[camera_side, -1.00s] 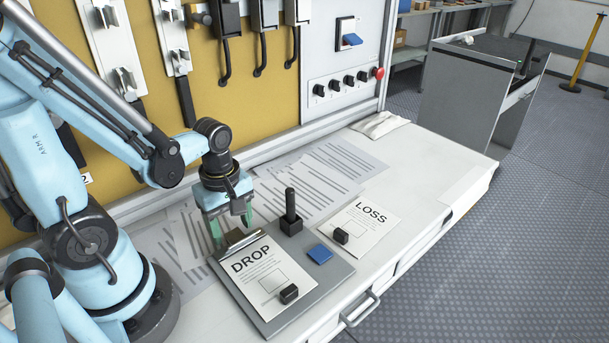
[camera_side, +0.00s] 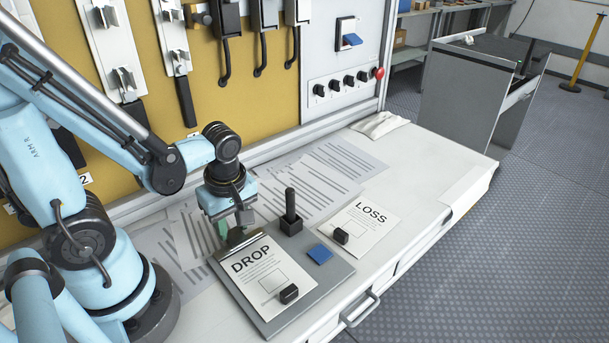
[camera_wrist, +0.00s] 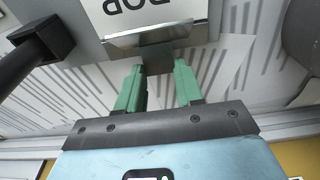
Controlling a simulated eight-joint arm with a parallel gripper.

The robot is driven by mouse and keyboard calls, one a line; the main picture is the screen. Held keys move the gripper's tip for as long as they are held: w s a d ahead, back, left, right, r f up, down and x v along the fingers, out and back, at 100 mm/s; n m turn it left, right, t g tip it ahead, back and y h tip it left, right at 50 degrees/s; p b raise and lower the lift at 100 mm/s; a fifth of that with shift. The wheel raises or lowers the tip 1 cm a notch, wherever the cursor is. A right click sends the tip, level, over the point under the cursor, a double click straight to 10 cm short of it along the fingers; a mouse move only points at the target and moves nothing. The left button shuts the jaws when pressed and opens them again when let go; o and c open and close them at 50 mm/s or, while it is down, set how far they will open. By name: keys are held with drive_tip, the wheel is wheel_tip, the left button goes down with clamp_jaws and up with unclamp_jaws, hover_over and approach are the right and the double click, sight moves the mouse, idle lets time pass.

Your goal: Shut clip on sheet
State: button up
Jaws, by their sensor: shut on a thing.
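A grey clipboard (camera_side: 335,275) lies on the bench with the white sheet marked DROP (camera_side: 258,265) on it. The metal clip (camera_side: 243,238) is at the sheet's top edge and shows as a shiny plate with a dark tab in the wrist view (camera_wrist: 155,37). My gripper (camera_side: 233,229) points down at the clip. In the wrist view its green fingers (camera_wrist: 158,74) stand either side of the dark tab, shut on the clip. The side view partly hides the fingertips. The sheet's top edge (camera_wrist: 150,14) meets the clip plate; whether it is pressed flat cannot be told.
A black upright handle in a block (camera_side: 291,215) and a blue pad (camera_side: 320,254) are right of the clip. A LOSS sheet (camera_side: 362,230) with a black block lies farther right. Printed papers (camera_side: 315,180) lie behind. The wall panel is close behind my arm.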

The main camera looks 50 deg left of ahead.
drive_tip(key=y, duration=0.2)
drive_tip(key=d+y, duration=0.1)
drive_tip(key=shift+d+r+y, duration=0.15)
drive_tip(key=shift+r+y, duration=0.2)
drive_tip(key=shift+y, duration=0.05)
drive_tip(key=shift+d+r+y, duration=0.1)
drive_tip(key=shift+d+y, duration=0.25)
drive_tip(key=shift+y, duration=0.85)
drive_tip(key=o, duration=1)
drive_tip(key=shift+o, duration=0.2)
drive_tip(key=shift+r, duration=0.1)
drive_tip(key=v, duration=1.2)
